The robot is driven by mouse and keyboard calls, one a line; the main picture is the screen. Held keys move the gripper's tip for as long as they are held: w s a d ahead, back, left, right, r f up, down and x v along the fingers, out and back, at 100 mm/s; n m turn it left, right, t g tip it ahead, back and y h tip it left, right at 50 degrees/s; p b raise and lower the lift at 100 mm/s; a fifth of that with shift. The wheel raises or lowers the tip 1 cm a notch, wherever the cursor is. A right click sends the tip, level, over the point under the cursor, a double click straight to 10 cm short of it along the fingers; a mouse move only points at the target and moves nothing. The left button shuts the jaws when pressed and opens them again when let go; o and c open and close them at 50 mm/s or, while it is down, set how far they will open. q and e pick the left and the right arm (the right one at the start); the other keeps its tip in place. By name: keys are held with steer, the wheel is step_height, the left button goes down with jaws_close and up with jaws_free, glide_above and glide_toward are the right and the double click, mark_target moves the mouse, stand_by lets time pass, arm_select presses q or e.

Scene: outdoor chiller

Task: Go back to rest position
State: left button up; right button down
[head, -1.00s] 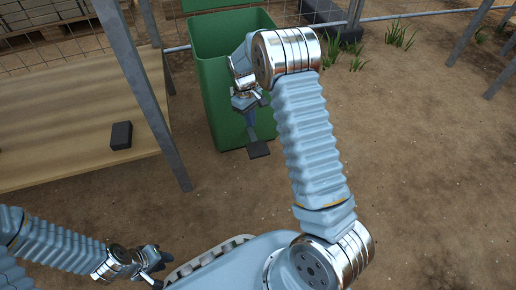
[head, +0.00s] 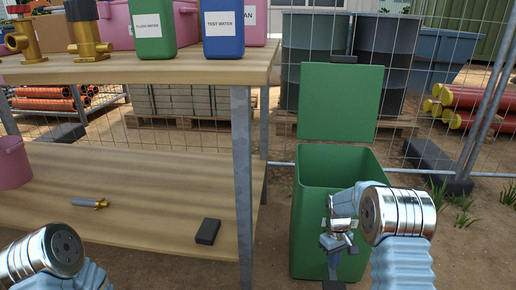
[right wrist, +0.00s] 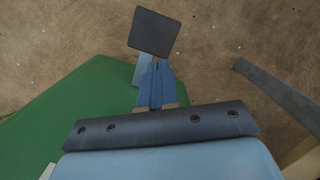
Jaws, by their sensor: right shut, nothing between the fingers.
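My right gripper (head: 335,250) is in front of the green bin (head: 310,238), pointing down, with its blue fingers shut and nothing between them. In the right wrist view, the shut fingers (right wrist: 155,88) lie close to a flat black pedal (right wrist: 154,32) at the bin's foot; I cannot tell whether they touch. The bin's lid (head: 340,102) stands up, open, behind it. Part of my left arm (head: 50,258) shows at the lower left, but its gripper is out of view.
A two-level wooden table (head: 175,66) stands left of the bin, its metal leg (head: 242,160) close by. A black block (head: 207,231) and a small valve (head: 90,203) lie on the lower shelf. Wire fencing runs behind. Bare ground lies to the right.

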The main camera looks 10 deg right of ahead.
steer(key=s+a+f+m+t+y, duration=0.2)
steer(key=s+a+f+m+y, duration=0.15)
steer(key=s+a+f, duration=1.2)
steer(key=s+a+r+m, duration=0.1)
steer(key=s+a+m, duration=0.15)
steer(key=s, duration=0.45)
step_height(320, 180, up, 14)
steer(key=s+a+p, duration=0.1)
steer(key=p, duration=1.3)
steer(key=shift+a+n+t+y, duration=0.3)
steer(key=shift+a+n+y, duration=0.1)
steer(key=shift+y, duration=0.05)
